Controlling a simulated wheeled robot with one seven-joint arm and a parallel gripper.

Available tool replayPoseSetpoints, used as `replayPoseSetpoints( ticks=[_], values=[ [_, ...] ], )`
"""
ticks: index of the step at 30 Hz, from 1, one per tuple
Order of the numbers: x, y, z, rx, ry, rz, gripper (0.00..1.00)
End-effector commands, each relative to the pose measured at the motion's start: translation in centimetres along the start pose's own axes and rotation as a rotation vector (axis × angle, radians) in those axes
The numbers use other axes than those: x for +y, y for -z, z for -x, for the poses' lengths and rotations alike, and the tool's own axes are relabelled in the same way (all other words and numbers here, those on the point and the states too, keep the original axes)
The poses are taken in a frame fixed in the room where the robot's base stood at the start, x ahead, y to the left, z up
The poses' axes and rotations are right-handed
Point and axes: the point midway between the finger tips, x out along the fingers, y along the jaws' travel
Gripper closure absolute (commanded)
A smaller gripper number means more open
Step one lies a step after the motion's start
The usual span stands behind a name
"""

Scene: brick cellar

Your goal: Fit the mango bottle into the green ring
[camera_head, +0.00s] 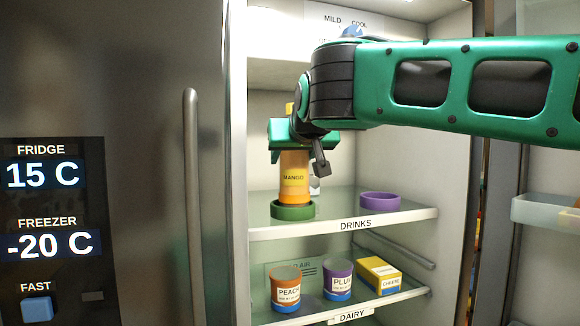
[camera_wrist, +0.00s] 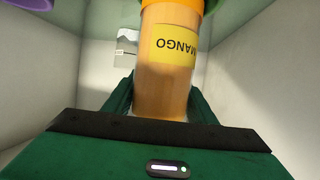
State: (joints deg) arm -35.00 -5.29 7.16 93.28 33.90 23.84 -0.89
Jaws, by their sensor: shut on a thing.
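The mango bottle (camera_head: 294,180) is orange with a yellow label and stands upright on the drinks shelf of the open fridge. My gripper (camera_head: 301,140) is shut on its upper part, and a yellow top shows above my gripper. In the wrist view the bottle (camera_wrist: 165,75) runs between the jaws, with its label upside down. The green ring (camera_head: 293,211) lies on the shelf at the bottle's base. The bottle's lower end meets the ring, and its very bottom is hidden by the ring's front wall. A bit of green ring shows at the top edge of the wrist view (camera_wrist: 211,5).
A purple ring (camera_head: 380,202) lies empty to the right on the drinks shelf (camera_head: 340,216). Below, the dairy shelf holds a peach tub (camera_head: 285,289), a plum tub (camera_head: 338,280) and a cheese box (camera_head: 378,275). The closed door (camera_head: 150,90) is at left.

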Motion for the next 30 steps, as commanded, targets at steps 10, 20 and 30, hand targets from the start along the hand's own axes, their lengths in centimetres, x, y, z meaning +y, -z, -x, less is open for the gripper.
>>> replayPoseSetpoints(
  ticks=[10, 20, 30],
  values=[
    [-0.4, -1.1, -0.4, 0.003, 0.001, -0.002, 0.89],
    [-0.5, -1.3, -0.5, 0.001, 0.001, 0.000, 0.30],
    [-0.5, -1.1, 0.6, 0.003, 0.002, -0.001, 0.30]
  ],
)
